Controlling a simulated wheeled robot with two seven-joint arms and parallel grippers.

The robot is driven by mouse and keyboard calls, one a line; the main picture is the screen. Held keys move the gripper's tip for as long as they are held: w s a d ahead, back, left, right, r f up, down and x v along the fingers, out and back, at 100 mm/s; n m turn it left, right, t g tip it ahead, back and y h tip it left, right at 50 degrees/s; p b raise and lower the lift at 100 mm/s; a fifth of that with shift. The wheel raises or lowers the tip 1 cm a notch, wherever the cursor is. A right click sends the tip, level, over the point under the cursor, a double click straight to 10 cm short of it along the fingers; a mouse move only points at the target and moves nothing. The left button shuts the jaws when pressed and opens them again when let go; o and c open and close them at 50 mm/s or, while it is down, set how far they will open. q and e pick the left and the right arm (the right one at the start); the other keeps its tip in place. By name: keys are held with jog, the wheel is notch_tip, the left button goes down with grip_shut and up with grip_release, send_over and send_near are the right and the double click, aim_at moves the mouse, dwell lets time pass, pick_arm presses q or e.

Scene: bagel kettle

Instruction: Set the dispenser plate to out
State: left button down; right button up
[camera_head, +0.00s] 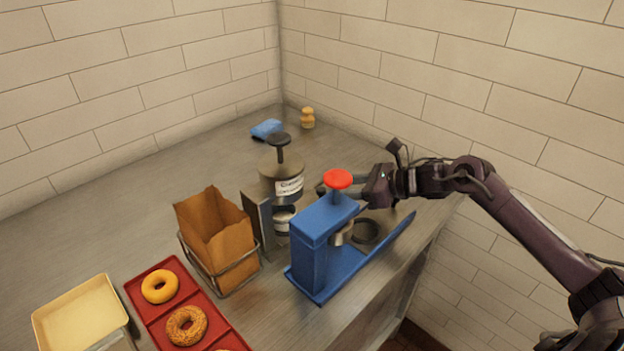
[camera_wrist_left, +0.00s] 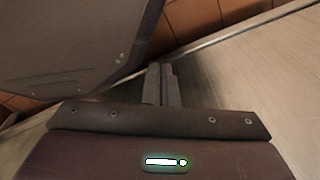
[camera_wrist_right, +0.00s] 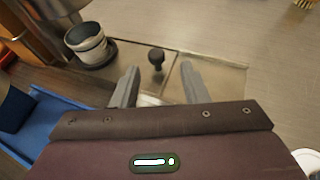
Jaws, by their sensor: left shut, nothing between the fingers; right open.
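The dispenser (camera_head: 281,170) is a grey cylinder with a label and a black top knob. It stands behind the blue press. In the right wrist view a thin see-through plate (camera_wrist_right: 215,78) lies beside a pale cup on a dark base (camera_wrist_right: 88,45). A small black knob (camera_wrist_right: 155,60) stands on the plate. My right gripper (camera_wrist_right: 158,75) is open, its fingertips on either side of this knob in the picture; I cannot tell whether they touch it. In the head view the red press knob partly hides the fingertips. My left gripper (camera_wrist_left: 161,75) is shut and empty, away from the dispenser.
The blue press (camera_head: 325,240) with its red knob (camera_head: 338,179) stands in front of my right gripper. A paper bag (camera_head: 215,235) in a wire holder, a red bagel tray (camera_head: 150,308) and a cream tray (camera_head: 80,315) are to the left. The counter behind is mostly clear.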

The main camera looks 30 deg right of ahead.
aim_at(321, 189)
jog(key=shift+w+a+p, duration=0.3)
jog(key=shift+a, duration=0.4)
jog(key=x, duration=0.3)
jog(key=shift+p, duration=0.4)
jog(key=shift+x, duration=1.1)
jog(key=shift+w+f, duration=0.15)
jog(key=shift+f, duration=0.15)
pick_arm(q)
jog(key=s+r, duration=0.1)
jog(key=s, duration=0.1)
jog(key=shift+s+r, duration=0.4)
pick_arm(e)
grip_shut()
